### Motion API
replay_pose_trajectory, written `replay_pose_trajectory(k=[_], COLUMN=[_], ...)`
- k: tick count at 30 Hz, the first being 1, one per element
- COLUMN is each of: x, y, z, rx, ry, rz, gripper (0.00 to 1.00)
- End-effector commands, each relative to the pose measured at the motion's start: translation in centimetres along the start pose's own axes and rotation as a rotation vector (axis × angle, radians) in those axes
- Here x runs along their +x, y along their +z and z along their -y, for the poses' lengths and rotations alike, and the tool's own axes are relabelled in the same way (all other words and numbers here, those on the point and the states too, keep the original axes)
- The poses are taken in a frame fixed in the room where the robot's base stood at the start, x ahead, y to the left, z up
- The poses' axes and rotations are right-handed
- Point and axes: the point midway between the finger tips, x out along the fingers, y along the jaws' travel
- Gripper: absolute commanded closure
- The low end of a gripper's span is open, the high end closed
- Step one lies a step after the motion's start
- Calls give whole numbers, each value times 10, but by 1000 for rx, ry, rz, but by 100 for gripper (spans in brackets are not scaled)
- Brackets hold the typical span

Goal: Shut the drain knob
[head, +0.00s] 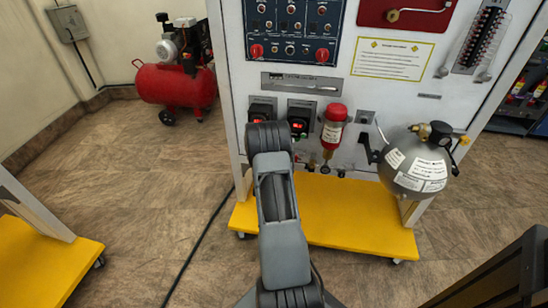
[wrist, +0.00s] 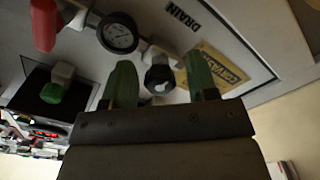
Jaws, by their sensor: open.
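The drain knob (wrist: 160,79) is a black round knob with a white mark on its face, in the middle of the wrist view. A "DRAIN" label (wrist: 181,18) is on the panel near it. My gripper (wrist: 159,64) is open, with one green finger on each side of the knob in the picture. I cannot tell whether the fingers touch it or how deep they reach. In the head view my arm hides the gripper, and I cannot make out the drain knob there.
A round gauge (wrist: 117,33), a red part (wrist: 43,25) and a green knob (wrist: 52,93) are close by. The trainer panel (head: 340,95) carries a red cylinder (head: 334,126) and a grey sphere (head: 413,165) above a yellow base (head: 350,215). A red compressor (head: 175,85) stands back left.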

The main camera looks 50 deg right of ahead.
Motion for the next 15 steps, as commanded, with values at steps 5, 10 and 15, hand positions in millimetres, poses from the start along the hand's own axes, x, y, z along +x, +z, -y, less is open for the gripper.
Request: replay_pose_trajectory(k=[5, 10, 15], x=[0, 0, 0], y=[0, 0, 0], z=[0, 0, 0], rx=[0, 0, 0], ry=[0, 0, 0], rz=[0, 0, -1], gripper=[58, 75, 91])
